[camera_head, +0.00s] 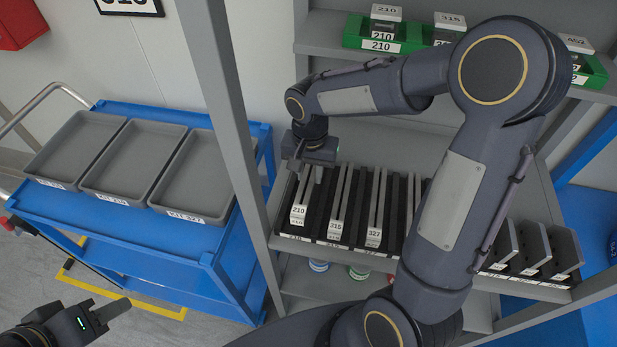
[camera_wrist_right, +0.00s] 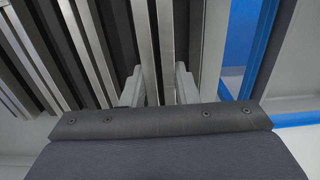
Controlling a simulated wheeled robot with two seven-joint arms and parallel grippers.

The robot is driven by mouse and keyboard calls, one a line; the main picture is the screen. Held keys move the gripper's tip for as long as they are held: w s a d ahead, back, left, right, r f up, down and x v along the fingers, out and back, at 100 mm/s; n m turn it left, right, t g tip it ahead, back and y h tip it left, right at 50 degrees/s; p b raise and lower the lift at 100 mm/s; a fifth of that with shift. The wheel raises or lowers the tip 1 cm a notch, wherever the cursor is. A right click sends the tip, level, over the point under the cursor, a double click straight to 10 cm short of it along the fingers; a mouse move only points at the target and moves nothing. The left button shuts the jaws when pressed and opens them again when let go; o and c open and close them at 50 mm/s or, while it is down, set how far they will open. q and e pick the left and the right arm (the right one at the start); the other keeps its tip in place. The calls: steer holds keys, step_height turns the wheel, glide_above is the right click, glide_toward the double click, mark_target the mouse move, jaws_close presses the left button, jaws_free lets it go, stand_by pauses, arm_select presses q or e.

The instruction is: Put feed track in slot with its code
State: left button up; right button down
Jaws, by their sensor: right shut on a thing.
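My right gripper (camera_head: 308,172) is over the left end of the slotted rack (camera_head: 305,239). It is shut on the feed track labelled 210 (camera_head: 298,215); its metal rails (camera_wrist_right: 146,45) show between the fingers in the right wrist view. This track is upright at the leftmost slot, above a 210 label. Whether it is fully seated is unclear. Tracks labelled 215 (camera_head: 335,228) and 327 (camera_head: 373,236) stand to its right. My left gripper (camera_head: 120,303) is low at the bottom left, apart from the rack; its finger gap is unclear.
A blue cart (camera_head: 130,235) with several grey trays (camera_head: 140,193) stands left. A grey frame post (camera_head: 228,110) rises between cart and rack. Green holders (camera_head: 381,44) with labelled parts sit on the upper shelf. Dark plates (camera_head: 532,248) stand at the right, partly behind my right arm.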

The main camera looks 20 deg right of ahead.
mark_target(308, 181)
steer(key=shift+w+f, duration=0.15)
steer(key=shift+f, duration=0.75)
steer(key=shift+w+f, duration=0.1)
steer(key=shift+f, duration=0.75)
steer(key=shift+f, duration=0.15)
steer(key=c, duration=1.4)
jaws_free()
